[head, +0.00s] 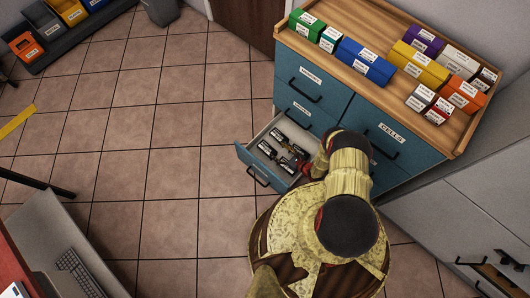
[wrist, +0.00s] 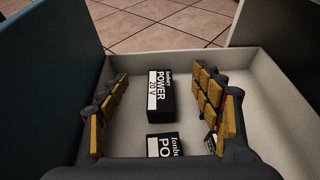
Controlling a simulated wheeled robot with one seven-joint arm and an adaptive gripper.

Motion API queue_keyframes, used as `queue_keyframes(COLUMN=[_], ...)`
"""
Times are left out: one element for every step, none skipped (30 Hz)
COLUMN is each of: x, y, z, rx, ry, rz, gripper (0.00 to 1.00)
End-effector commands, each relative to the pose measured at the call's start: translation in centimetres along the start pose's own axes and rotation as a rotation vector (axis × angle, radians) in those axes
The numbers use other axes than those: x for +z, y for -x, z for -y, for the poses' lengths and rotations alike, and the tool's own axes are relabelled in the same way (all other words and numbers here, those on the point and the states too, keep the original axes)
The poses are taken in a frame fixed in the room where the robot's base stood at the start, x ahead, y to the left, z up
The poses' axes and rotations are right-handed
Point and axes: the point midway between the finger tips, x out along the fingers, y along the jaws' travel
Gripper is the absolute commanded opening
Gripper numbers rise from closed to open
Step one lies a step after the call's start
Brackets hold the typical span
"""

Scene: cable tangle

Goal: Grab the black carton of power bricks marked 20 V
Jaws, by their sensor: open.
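The black carton marked POWER 20 V (wrist: 167,103) lies in the open drawer (wrist: 235,62), with a white label on its left part. In the wrist view it sits ahead, between the two fingers of my gripper (wrist: 160,82) and apart from both. My gripper is open and empty, with its yellow-padded fingers inside the drawer. A second black carton (wrist: 165,146) with a partly hidden "PO" label lies closer to the palm. In the head view, my gripper (head: 297,160) reaches into the drawer among the small black cartons; their labels are too small to read there.
The drawer belongs to a blue cabinet (head: 340,116), whose wooden top (head: 400,85) carries several coloured boxes. A label edge (wrist: 211,143) shows by the right finger. Tiled floor (head: 170,150) is clear to the left. A bin rack (head: 50,60) stands far left.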

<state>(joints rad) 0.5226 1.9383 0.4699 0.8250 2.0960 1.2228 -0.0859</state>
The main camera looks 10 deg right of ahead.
Motion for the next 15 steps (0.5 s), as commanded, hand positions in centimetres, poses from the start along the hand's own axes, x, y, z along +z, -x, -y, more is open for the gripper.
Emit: queue_keyframes(x=[-2.5,-3.2,-4.0,-4.5,-4.9,-5.5,-5.8,-6.1,-6.3,-6.5,-6.6,-6.7,-6.8,-6.8,-6.9], y=[-1.0,-1.3,-1.6,-1.8,-2.0,-2.2,-2.4,-2.5,-2.6,-2.7,-2.8,-2.9,-3.0,-3.2,-3.5], z=[0.0,0.0,0.0,0.0,0.0,0.0,0.0,0.0,0.0,0.0,0.0,0.0,0.0,0.0,0.0], rx=[0.000,0.000,0.000,0.000,0.000,0.000,0.000,0.000,0.000,0.000,0.000,0.000,0.001,0.001,0.002], ry=[-0.001,-0.001,-0.001,0.000,0.000,0.000,0.000,0.000,0.000,0.000,0.000,0.000,0.001,0.001,0.002], rz=[0.000,0.000,0.000,0.000,0.000,0.000,0.000,0.000,0.000,0.000,0.000,0.000,0.000,0.000,0.000], gripper=[0.65,0.65,0.65,0.65,0.65,0.65,0.65,0.65,0.65,0.65,0.65,0.65,0.65,0.65,0.65])
